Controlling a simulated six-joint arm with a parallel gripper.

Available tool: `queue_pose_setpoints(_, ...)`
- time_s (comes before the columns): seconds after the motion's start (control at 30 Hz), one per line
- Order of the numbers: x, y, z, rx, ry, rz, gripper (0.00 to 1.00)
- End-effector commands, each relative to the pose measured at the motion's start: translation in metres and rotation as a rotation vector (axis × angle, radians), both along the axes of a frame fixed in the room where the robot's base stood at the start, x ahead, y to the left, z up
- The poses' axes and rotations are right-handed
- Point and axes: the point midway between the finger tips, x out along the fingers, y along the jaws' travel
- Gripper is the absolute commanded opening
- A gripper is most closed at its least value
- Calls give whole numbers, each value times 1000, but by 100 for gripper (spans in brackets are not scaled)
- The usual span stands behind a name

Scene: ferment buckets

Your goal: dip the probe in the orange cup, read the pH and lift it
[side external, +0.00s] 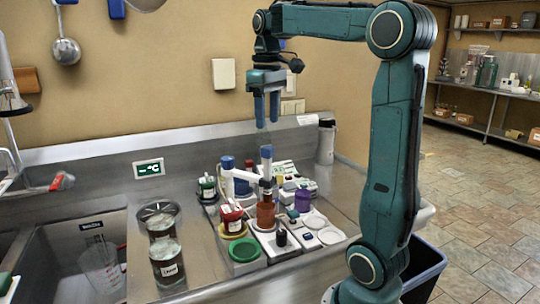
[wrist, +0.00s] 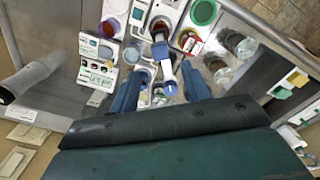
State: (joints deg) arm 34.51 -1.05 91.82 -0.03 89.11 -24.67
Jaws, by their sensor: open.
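My gripper (side external: 267,110) is open and empty, pointing down above the bench. Its two blue fingers also show in the wrist view (wrist: 161,70). The probe (side external: 266,153), with a blue top and white body, stands upright below the fingers, apart from them. In the wrist view the probe (wrist: 164,72) lies between the fingertips. A white holder arm (side external: 240,174) reaches towards it. An orange-brown cup (side external: 266,214) stands directly below the probe. I cannot tell whether the probe's tip is inside it. A white meter with a green display (wrist: 98,70) lies left in the wrist view; its reading is illegible.
Close around stand a red cup (side external: 231,214), a green round dish (side external: 244,250), a purple cup (side external: 302,200) and white dishes (side external: 331,236). Glass jars (side external: 167,262) stand left, beside the sink (side external: 75,250). A wall display (side external: 148,169) is behind. Air around my gripper is clear.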

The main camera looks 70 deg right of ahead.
Motion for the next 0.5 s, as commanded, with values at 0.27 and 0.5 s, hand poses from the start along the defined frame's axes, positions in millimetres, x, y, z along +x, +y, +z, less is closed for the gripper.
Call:
queue_pose_setpoints(0.27,0,0,36,-2,-3,0,47)
queue_pose_setpoints(0.5,0,0,58,-1,-2,0,47)
